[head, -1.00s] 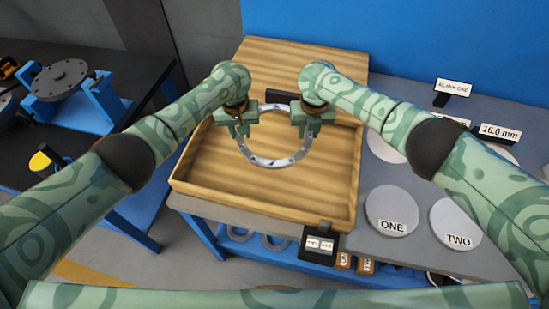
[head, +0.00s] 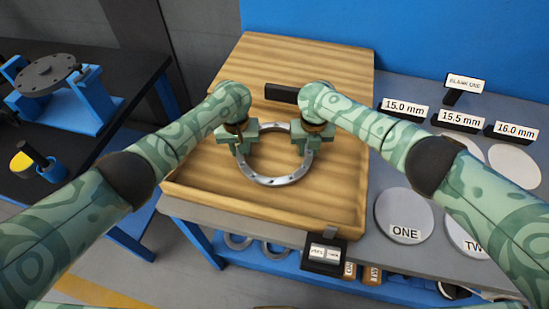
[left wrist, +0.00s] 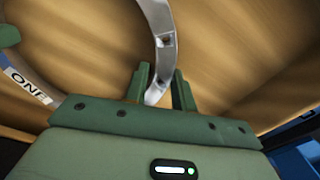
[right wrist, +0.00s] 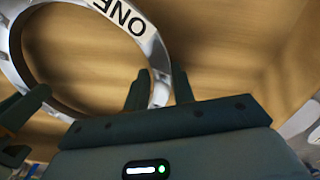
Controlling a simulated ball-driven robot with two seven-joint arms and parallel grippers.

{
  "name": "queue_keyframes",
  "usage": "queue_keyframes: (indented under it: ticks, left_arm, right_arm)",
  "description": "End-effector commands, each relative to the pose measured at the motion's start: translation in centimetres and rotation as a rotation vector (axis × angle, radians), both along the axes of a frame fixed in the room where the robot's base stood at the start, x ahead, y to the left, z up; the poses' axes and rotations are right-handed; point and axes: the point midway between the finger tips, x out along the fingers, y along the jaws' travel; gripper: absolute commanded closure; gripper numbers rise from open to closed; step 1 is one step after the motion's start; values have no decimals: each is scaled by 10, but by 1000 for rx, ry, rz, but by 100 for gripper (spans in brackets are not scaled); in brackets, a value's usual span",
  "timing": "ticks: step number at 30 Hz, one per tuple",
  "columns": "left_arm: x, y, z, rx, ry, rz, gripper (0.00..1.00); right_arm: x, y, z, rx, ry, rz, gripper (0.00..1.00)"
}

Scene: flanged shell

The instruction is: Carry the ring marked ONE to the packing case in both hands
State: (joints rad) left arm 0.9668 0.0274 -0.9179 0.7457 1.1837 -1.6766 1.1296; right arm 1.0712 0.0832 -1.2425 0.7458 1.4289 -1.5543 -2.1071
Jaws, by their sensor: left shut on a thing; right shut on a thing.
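The ring marked ONE (head: 268,181) is a flat silver ring with holes. It is over the inside of the wooden packing case (head: 205,202); I cannot tell whether it touches the floor of the case. My left gripper (head: 243,148) is shut on the left side of the ring, and my right gripper (head: 304,146) on the right side. In the left wrist view the ring (left wrist: 164,42) runs between the fingers (left wrist: 161,80). In the right wrist view the ring (right wrist: 153,48) runs between the fingers (right wrist: 160,82), with its ONE label showing.
Grey discs marked ONE (head: 403,210) and TWO (head: 462,232) lie on the bench at right, near signs such as 15.0 mm (head: 404,108). A dark bench with a blue fixture (head: 70,105) stands at left. A small black stand (head: 323,250) is at the case's front edge.

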Motion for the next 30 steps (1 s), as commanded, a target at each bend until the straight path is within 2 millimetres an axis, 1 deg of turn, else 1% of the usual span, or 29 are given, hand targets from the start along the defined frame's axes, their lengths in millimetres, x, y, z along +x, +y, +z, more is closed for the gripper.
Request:
queue_keyframes:
  ticks: [1, 2, 3, 5, 6, 14, 17, 20, 27, 30]
  left_arm:
    - [0, 2, -9, 6, 5, -4, 100]
    - [-1, 2, -11, 7, 6, -4, 100]
    - [-2, 3, -14, 7, 10, -3, 71]
    - [-1, 3, -10, 8, 8, -3, 55]
    - [-1, 3, -9, 7, 7, -2, 52]
    - [-1, 1, -7, 3, 5, -1, 52]
    - [0, 0, -1, 1, 5, -1, 52]
    - [-1, 0, 16, -1, 3, -3, 52]
    - [-2, 1, 73, 2, 2, -3, 52]
    - [-3, 1, 92, 3, 2, -2, 52]
  right_arm:
    - [2, -4, -7, -7, -1, -7, 100]
    - [2, -4, -10, -7, 0, -7, 100]
    - [1, -5, -12, -8, 2, -7, 72]
    - [2, -5, -8, -8, 0, -7, 56]
    - [2, -4, -8, -7, 1, -6, 53]
    - [0, -2, -8, -3, 2, -2, 53]
    - [0, -1, -8, -2, 3, -2, 53]
    - [0, -1, -8, -1, 3, -1, 53]
    - [0, -1, -8, -1, 3, -1, 53]
    - [0, -1, -8, -1, 3, 0, 53]
